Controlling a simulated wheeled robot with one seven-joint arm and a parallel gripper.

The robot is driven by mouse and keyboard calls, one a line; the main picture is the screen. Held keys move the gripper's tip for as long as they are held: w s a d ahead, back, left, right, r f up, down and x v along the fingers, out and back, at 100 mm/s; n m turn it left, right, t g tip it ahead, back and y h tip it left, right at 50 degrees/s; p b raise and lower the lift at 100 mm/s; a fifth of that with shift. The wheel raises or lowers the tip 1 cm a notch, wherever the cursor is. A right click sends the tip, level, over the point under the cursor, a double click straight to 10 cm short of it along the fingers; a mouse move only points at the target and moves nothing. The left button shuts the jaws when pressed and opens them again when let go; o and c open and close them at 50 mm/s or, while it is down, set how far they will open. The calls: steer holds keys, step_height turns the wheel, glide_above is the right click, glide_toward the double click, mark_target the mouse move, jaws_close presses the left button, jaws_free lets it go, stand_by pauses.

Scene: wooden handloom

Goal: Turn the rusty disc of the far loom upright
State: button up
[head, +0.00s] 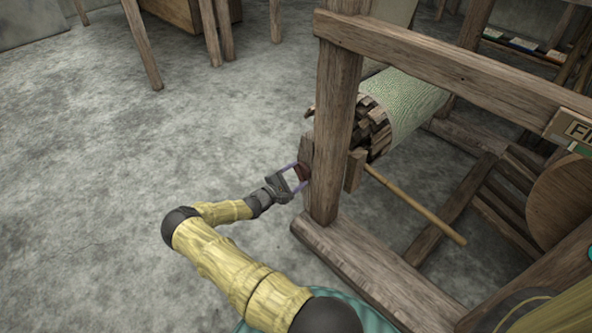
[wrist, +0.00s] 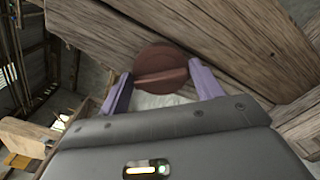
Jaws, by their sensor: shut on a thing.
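The rusty disc (wrist: 160,62) is a round red-brown knob with a raised bar across it, set against a wooden plank of the loom. In the head view the disc (head: 302,172) is small and partly hidden by my gripper at the outer side of the loom's upright post (head: 336,120). My gripper (head: 298,178) has its purple fingers on either side of the disc and is shut on it. In the wrist view the fingers of my gripper (wrist: 164,90) flank the disc, with the bar lying nearly level between them.
The loom's cloth roller (head: 405,100) with a toothed wooden end (head: 373,128) lies behind the post. A wooden rod (head: 415,205) slants down to the right. A base beam (head: 370,270) runs along the floor. The grey floor (head: 90,190) on the left is clear.

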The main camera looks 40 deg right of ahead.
steer(key=m+p, duration=0.2)
steer(key=m, duration=0.1)
steer(key=shift+m, duration=0.3)
steer(key=m+p, duration=0.1)
steer(key=m, duration=0.1)
steer(key=m+p, duration=0.1)
steer(key=m, duration=0.1)
steer(key=shift+s+f+m, duration=0.1)
steer(key=shift+f+m, duration=0.1)
steer(key=shift+m, duration=0.1)
steer(key=o, duration=0.9)
steer(key=shift+c, duration=0.2)
